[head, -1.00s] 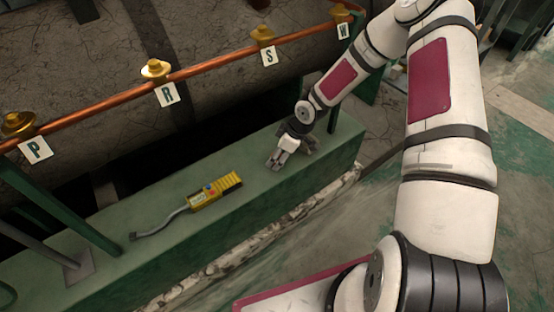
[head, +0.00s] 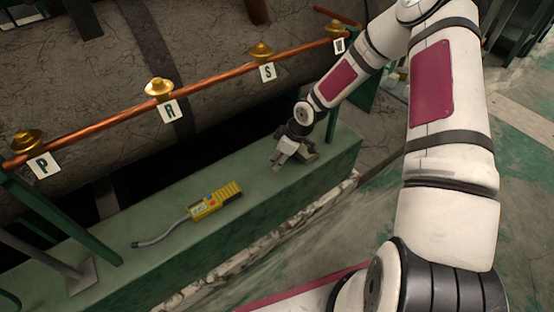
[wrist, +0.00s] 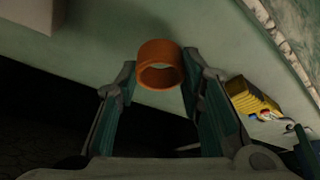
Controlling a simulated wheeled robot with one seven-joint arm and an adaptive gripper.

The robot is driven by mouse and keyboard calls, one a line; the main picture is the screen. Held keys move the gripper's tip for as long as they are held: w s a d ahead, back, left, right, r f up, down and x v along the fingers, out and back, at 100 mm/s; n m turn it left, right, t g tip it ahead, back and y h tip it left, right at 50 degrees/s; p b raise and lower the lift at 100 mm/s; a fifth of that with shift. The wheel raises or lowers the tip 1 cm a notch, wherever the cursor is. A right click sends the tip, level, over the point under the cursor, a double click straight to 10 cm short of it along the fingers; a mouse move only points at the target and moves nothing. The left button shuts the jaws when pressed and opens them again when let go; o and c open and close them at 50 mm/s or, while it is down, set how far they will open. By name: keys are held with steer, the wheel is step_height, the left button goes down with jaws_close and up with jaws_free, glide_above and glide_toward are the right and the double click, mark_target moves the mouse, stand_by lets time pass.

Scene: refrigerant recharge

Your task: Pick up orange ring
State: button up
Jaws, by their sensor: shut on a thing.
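The orange ring (wrist: 160,52) shows in the wrist view between the two fingertips of my gripper (wrist: 158,75). The fingers touch it on both sides, and its round opening faces the camera. I cannot tell how far it is above the green ledge. In the head view, my gripper (head: 279,164) is low over the right part of the green ledge (head: 240,240). The ring cannot be made out there.
A yellow handheld detector (head: 217,201) with a grey hose lies on the ledge to the left; it also shows in the wrist view (wrist: 250,100). A copper pipe (head: 215,77) with brass valves and letter tags P, R, S and W runs behind.

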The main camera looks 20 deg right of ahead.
steer(key=s+a+r+p, duration=0.2)
steer(key=s+a, duration=0.1)
steer(key=s, duration=0.4)
steer(key=s+a+r+p, duration=0.2)
steer(key=s+a+r, duration=0.1)
steer(key=s, duration=0.4)
steer(key=shift+a+r+p, duration=0.15)
steer(key=shift+a+p, duration=0.2)
steer(key=shift+a, duration=0.3)
